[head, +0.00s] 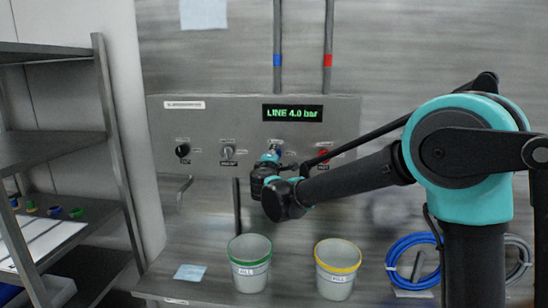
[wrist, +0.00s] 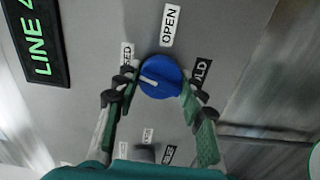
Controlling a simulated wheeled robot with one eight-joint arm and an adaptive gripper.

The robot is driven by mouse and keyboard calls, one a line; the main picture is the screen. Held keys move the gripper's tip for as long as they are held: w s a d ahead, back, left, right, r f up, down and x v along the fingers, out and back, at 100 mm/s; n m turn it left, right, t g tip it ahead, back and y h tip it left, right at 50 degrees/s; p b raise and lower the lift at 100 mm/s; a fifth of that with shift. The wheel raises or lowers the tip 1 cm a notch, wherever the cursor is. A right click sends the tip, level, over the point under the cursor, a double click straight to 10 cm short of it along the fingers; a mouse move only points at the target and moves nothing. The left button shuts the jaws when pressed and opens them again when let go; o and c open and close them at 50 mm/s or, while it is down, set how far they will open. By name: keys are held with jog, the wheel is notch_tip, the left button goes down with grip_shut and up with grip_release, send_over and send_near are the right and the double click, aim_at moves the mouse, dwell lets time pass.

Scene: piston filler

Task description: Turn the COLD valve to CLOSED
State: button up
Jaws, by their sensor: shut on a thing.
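The blue COLD valve knob (wrist: 163,72) sits on the grey panel, and its white pointer mark points left in the wrist view. The OPEN label (wrist: 170,25) is above the knob. A label ending in "ED" (wrist: 126,54) is at its upper left, partly hidden by a finger. The COLD label (wrist: 202,72) is at its right, also partly covered. My gripper (wrist: 159,87) is shut on the blue knob, one finger on each side. In the head view my gripper (head: 269,168) reaches the panel below the display and hides most of the knob.
A red knob (head: 323,152) is close to the right of my gripper. A grey knob (head: 228,152) and a black knob (head: 182,150) are to the left. A green-rimmed bucket (head: 249,275) and a yellow-rimmed bucket (head: 337,282) stand below. The display (head: 292,113) reads LINE 4.0 bar.

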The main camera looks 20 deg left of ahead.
jog(key=shift+n, duration=1.9)
jog(key=o, duration=1.2)
jog(key=shift+c, duration=0.2)
jog(key=v, duration=1.2)
jog(key=shift+f, duration=0.1)
